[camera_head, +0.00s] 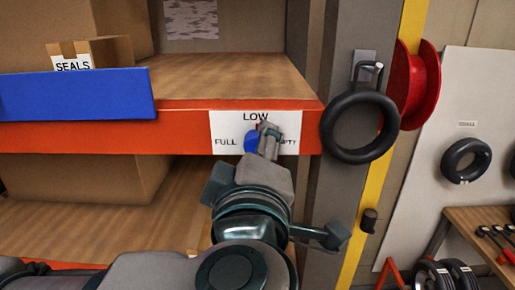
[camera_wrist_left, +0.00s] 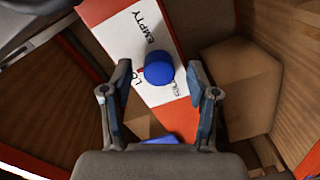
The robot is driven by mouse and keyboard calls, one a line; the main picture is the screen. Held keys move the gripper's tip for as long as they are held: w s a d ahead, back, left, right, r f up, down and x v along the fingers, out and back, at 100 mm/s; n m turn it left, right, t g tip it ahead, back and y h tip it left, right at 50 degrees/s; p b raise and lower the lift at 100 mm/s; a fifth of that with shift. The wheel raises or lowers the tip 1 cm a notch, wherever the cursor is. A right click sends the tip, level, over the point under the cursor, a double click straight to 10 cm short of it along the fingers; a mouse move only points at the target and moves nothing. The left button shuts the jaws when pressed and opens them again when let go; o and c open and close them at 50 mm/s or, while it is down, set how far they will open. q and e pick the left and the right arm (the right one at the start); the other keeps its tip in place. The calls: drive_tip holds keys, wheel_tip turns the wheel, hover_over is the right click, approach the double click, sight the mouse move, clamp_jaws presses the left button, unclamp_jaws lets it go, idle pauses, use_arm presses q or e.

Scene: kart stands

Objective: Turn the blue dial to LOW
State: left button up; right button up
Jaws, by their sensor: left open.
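The blue dial (camera_head: 251,142) is on a white label plate (camera_head: 228,125) on the orange shelf beam. The plate reads LOW at the top, FULL at the left and EMPTY at the right, partly hidden by my gripper. My left gripper (camera_head: 268,138) is in front of the dial and covers its right side. In the left wrist view the round dial (camera_wrist_left: 158,68) shows between the open fingers of my left gripper (camera_wrist_left: 159,72), with no clear contact. A small red mark shows beside the dial on its LOW side. My right gripper is not in view.
A blue bin front (camera_head: 75,95) and a SEALS box (camera_head: 100,53) are at the left of the shelf. A black ring (camera_head: 336,138) hangs on the grey post right of the plate, near a red reel (camera_head: 427,85). A wooden bench (camera_head: 478,225) is at the right.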

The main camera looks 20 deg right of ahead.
use_arm(q)
drive_tip(key=v, duration=1)
drive_tip(key=shift+s, duration=0.3)
drive_tip(key=shift+f, duration=0.1)
